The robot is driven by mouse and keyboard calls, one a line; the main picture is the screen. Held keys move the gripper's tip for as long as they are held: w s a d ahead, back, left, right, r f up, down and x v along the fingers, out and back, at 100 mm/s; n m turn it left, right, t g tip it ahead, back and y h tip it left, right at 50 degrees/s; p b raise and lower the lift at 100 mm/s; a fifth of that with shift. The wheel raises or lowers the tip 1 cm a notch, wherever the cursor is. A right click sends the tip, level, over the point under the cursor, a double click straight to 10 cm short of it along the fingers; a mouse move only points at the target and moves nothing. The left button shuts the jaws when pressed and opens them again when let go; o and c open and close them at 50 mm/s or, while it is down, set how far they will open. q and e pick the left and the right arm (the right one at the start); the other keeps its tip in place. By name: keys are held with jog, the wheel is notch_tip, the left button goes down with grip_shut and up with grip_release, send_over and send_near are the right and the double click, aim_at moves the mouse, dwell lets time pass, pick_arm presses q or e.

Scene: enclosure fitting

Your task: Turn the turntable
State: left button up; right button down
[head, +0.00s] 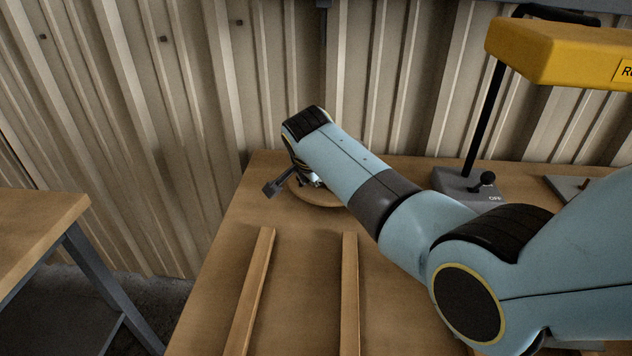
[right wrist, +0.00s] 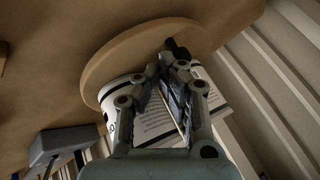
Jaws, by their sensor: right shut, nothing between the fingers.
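The turntable is a round wooden disc (head: 318,196) on the far left part of the bench, partly hidden behind my right arm in the head view. In the right wrist view its edge (right wrist: 118,58) shows large, with the picture turned over. A white piece with printed text (right wrist: 154,122) and a rounded white piece (right wrist: 118,92) are by the disc, partly behind the fingers. My right gripper (right wrist: 172,64) is shut and empty at the disc, close to a small black peg (right wrist: 177,48); I cannot tell whether they touch. My left gripper is out of view.
Two wooden rails (head: 252,290) (head: 349,290) lie on the bench in front of the turntable. A grey switch base marked OFF (head: 462,186) and a yellow sign box (head: 545,58) on a black post stand to the right. A corrugated wall (head: 400,80) closes the back.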

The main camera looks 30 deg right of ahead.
jog(key=shift+w+a+f+m+g+h+b, duration=0.1)
jog(key=shift+w+a+m+g+h+b, duration=0.25)
jog(key=shift+w+m+b, duration=0.45)
jog(key=shift+w+a+m+g+h+b, duration=0.15)
jog(key=shift+w+m+g+h+b, duration=0.25)
jog(key=shift+m+b, duration=0.65)
jog(key=shift+w+b, duration=1)
jog(key=shift+b, duration=0.1)
jog(key=shift+w, duration=0.15)
